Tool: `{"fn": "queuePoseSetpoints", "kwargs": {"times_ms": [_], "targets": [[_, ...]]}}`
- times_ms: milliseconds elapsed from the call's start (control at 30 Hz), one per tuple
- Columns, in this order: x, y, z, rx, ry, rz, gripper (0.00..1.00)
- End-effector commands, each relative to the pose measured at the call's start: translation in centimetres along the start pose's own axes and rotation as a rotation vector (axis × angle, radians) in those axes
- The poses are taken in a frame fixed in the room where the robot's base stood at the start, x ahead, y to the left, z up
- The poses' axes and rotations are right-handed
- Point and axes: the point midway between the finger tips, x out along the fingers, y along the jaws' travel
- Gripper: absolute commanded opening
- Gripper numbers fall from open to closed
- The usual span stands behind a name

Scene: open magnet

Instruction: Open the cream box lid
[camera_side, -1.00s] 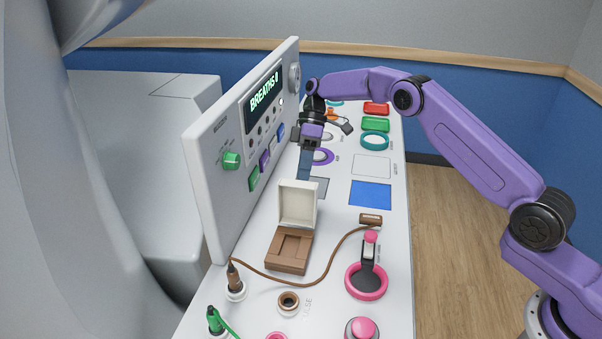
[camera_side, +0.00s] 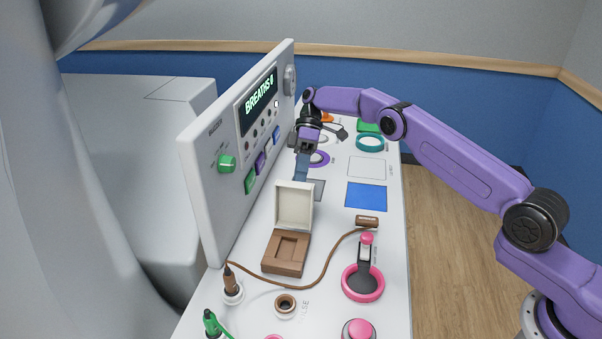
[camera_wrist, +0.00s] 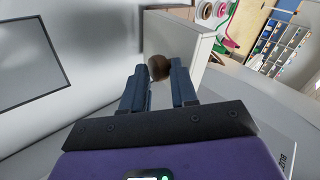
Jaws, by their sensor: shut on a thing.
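The cream box lid (camera_side: 294,205) stands upright at the back of its brown base (camera_side: 285,257) in the side view, with the base's recess uncovered. My gripper (camera_side: 300,177) reaches down behind the lid, its fingertips at the lid's far side and partly hidden by it. In the wrist view, my gripper (camera_wrist: 159,80) is shut on a round brown knob (camera_wrist: 158,67) between its two blue fingers. The pale lid panel (camera_wrist: 180,40) lies just beyond the knob.
A console panel (camera_side: 205,190) with a display stands close on the left. A brown cable (camera_side: 318,276) curves in front of the box to a brown plug (camera_side: 367,221). A blue square (camera_side: 366,196) and a pink ring (camera_side: 362,284) lie on the right.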

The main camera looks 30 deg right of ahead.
Motion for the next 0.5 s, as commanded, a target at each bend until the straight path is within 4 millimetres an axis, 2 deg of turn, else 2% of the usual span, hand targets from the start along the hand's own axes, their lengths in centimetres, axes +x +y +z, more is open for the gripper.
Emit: {"fn": "queuePoseSetpoints", "kwargs": {"times_ms": [33,233,267,300,333,500], "targets": [[2.45,-0.14,-0.21,-0.001,-0.043,-0.032,0.0],[2.45,-0.11,-0.23,-0.001,-0.042,-0.03,0.0],[2.45,-0.11,-0.25,-0.001,-0.041,-0.03,0.38],[2.45,-0.11,-0.25,-0.001,-0.041,-0.029,0.51],[2.46,-0.11,-0.26,0.0,-0.041,-0.029,0.58],[2.43,-0.03,-0.27,0.002,-0.039,-0.026,0.58]]}}
